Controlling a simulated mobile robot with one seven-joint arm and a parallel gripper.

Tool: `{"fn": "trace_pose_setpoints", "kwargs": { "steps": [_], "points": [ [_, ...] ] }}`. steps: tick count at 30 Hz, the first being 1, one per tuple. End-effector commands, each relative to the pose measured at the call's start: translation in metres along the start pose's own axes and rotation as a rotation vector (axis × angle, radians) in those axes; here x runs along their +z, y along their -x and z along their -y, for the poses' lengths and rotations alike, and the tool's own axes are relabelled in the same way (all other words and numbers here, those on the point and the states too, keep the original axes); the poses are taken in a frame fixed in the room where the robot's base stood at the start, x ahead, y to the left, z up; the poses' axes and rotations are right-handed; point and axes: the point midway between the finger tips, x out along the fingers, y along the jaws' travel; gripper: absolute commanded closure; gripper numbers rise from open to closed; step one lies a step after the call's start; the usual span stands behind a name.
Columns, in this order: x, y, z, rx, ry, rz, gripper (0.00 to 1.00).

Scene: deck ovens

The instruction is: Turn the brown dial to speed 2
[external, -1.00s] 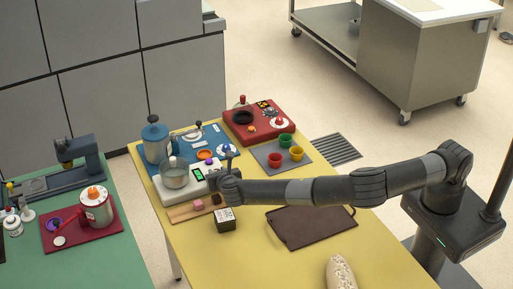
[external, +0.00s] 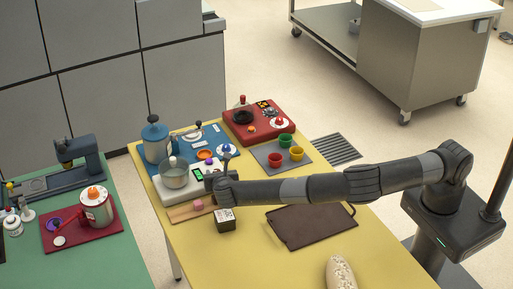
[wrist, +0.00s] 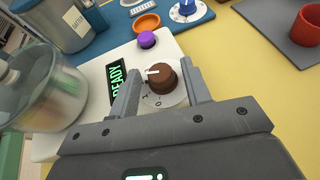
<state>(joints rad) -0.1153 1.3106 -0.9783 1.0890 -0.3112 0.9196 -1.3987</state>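The brown dial (wrist: 163,82) sits on a white appliance (wrist: 170,48), with a white pointer mark on its top and a pale numbered ring around its base. The pointer aims to the left in the wrist view; the numbers are partly hidden and hard to read. My gripper (wrist: 160,84) is around the dial, one finger on each side, with small gaps showing between fingers and dial. In the external view my gripper (external: 211,181) is over the front right part of the appliance, and the dial is hidden there.
A glass pot (wrist: 38,90) stands left of the dial on the same appliance. A green READY display (wrist: 116,80) and a purple knob (wrist: 146,40) are close by. Red (external: 275,160), green and yellow cups stand on a grey mat.

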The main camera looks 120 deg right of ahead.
Motion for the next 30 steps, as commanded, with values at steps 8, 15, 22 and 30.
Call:
{"fn": "trace_pose_setpoints", "kwargs": {
  "steps": [8, 15, 22, 30],
  "points": [
    [0.001, 0.000, 0.000, 0.000, -0.001, 0.001, 0.50],
    [0.001, 0.024, -0.001, 0.004, -0.001, 0.000, 0.50],
    [0.001, 0.070, -0.001, 0.003, -0.001, 0.000, 0.50],
    [0.001, 0.105, 0.000, 0.001, -0.001, 0.001, 0.50]
  ]
}}
